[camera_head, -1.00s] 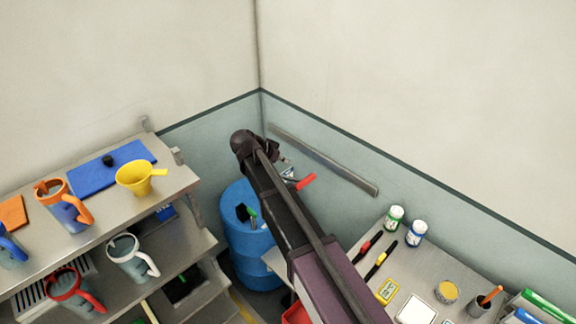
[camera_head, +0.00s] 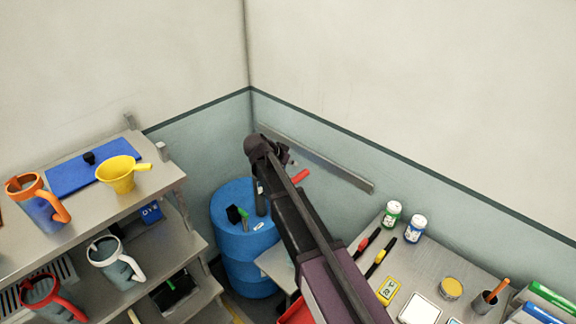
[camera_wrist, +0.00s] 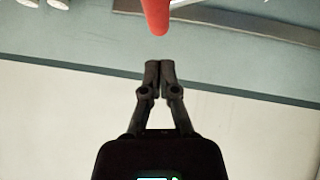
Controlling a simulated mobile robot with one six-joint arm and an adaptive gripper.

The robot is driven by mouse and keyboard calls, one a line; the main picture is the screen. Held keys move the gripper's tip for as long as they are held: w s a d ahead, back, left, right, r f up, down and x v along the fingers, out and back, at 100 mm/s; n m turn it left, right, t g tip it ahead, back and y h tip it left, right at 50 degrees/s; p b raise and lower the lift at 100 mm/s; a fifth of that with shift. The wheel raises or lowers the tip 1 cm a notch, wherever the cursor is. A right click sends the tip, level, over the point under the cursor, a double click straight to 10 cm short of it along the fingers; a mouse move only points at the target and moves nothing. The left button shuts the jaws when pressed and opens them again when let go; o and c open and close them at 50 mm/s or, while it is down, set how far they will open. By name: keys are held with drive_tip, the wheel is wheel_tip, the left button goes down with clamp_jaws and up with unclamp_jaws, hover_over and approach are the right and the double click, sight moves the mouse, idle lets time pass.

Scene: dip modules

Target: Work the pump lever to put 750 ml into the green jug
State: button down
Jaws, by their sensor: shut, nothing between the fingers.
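The red pump lever handle (camera_head: 300,175) shows above the blue drum (camera_head: 240,245), just right of my arm's end. A grey upright pipe (camera_head: 260,198) rises from the drum top; my arm hides much of the pump. In the wrist view my gripper (camera_wrist: 160,66) is shut and empty, its fingertips together. The red handle (camera_wrist: 155,16) hangs past the tips at the top edge, apart from them in the picture. I cannot make out a green jug; my arm covers the area beside the drum.
Shelves at left hold an orange-handled jug (camera_head: 38,203), a white-handled jug (camera_head: 115,262), a red-handled jug (camera_head: 50,300) and a yellow funnel (camera_head: 117,174). A bench (camera_head: 425,268) at right carries jars and tools. A metal rail (camera_head: 318,160) runs along the wall.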

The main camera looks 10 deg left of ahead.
sight(299, 174)
drive_tip(key=shift+s+d+f+b, duration=0.15)
drive_tip(key=shift+f+b, duration=0.55)
drive_tip(key=shift+f, duration=0.15)
drive_tip(key=shift+s+d+f+b, duration=0.1)
drive_tip(key=shift+f+b, duration=0.6)
drive_tip(key=shift+f, duration=0.1)
drive_tip(key=shift+f, duration=0.1)
